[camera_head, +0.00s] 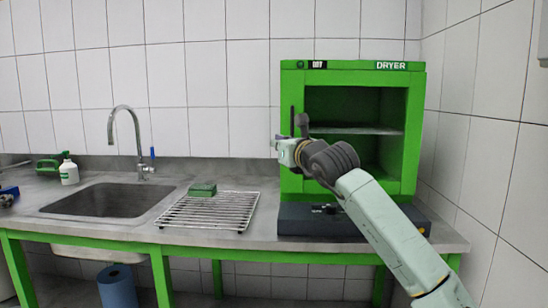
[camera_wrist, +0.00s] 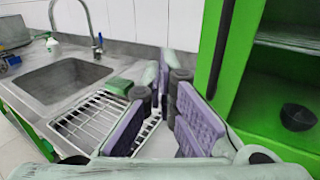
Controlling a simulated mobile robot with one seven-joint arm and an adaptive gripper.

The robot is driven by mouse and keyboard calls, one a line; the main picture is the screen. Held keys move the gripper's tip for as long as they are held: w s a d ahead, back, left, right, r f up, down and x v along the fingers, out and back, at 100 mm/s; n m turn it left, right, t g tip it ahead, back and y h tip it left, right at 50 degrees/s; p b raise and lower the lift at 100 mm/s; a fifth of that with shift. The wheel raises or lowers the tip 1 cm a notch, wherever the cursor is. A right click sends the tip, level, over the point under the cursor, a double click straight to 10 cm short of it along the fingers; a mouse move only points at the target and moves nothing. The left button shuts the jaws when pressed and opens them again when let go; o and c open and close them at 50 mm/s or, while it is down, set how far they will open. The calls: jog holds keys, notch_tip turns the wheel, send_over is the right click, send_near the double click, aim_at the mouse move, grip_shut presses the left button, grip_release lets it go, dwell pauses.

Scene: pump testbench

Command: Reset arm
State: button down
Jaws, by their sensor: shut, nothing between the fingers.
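My arm reaches up from the lower right in the head view. My gripper (camera_head: 279,146) is in front of the left side of the green dryer (camera_head: 353,66), above the counter. In the wrist view its purple-padded fingers (camera_wrist: 167,100) point toward the drying rack and the wall behind. The gripper is shut with nothing held. I cannot tell from the head view how far it is from the dryer's front.
The dryer's front is open, with a shelf and a dark bowl (camera_wrist: 298,117) inside. A wire rack (camera_head: 208,212) with a green sponge (camera_head: 202,188), a sink (camera_head: 108,200), tap (camera_head: 113,125) and white bottle (camera_head: 69,172) are to the left. A tiled wall (camera_head: 490,150) stands close on the right.

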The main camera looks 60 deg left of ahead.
jog(key=shift+s+d+r+b, duration=0.15)
jog(key=shift+s+d+b, duration=0.15)
jog(key=shift+s+d, duration=0.55)
jog(key=shift+s+d+r+b, duration=0.1)
jog(key=shift+s+d+b, duration=0.15)
jog(key=shift+s+d, duration=0.5)
